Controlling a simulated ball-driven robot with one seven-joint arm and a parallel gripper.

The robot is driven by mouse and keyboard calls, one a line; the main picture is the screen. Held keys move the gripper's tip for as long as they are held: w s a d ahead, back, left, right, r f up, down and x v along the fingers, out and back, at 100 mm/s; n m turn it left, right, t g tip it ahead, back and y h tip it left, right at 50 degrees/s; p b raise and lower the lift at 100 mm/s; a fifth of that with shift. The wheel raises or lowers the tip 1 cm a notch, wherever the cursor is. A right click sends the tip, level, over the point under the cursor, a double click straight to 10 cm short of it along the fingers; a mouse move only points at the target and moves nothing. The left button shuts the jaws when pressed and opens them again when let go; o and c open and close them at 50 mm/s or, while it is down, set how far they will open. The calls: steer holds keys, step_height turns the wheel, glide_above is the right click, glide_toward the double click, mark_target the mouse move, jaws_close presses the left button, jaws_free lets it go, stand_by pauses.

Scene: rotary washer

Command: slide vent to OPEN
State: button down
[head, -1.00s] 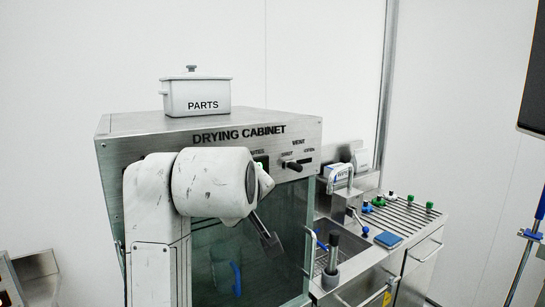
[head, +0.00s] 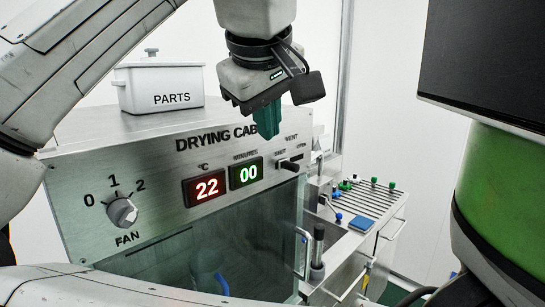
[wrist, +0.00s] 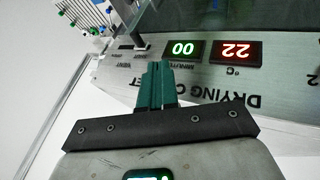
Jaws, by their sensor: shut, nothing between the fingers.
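The vent slider is a small dark knob (head: 289,165) in a short slot at the upper right of the drying cabinet's front panel. It sits toward the SHUT end, at the left of the slot; the OPEN label is at the right. My gripper (head: 266,132) has green fingers, shut and empty, pointing down in front of the panel's top edge. In the head view the fingertips are above and left of the knob. In the wrist view the knob (wrist: 143,47) shows just beyond the fingertips (wrist: 157,66), slightly left. I see no contact.
The drying cabinet (head: 90,160) carries a fan dial (head: 122,212) and red and green displays (head: 206,188). A white PARTS box (head: 160,86) stands on top. A sink and a ribbed drainer with several coloured knobs (head: 375,198) lie to the right.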

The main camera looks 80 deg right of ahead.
mark_target(287, 161)
steer(key=shift+r, duration=0.1)
stand_by(0.4)
steer(key=p+x, duration=0.1)
steer(key=x, duration=0.3)
steer(key=s+d+x, duration=0.1)
steer(key=x, duration=0.2)
steer(key=r+p+x, duration=0.1)
steer(key=x, duration=0.3)
steer(key=shift+s+d+f+p, duration=0.3)
steer(key=shift+s+d+f, duration=0.05)
steer(key=shift+d, duration=0.1)
steer(key=shift+s+d+f, duration=0.2)
steer(key=shift+d, duration=0.15)
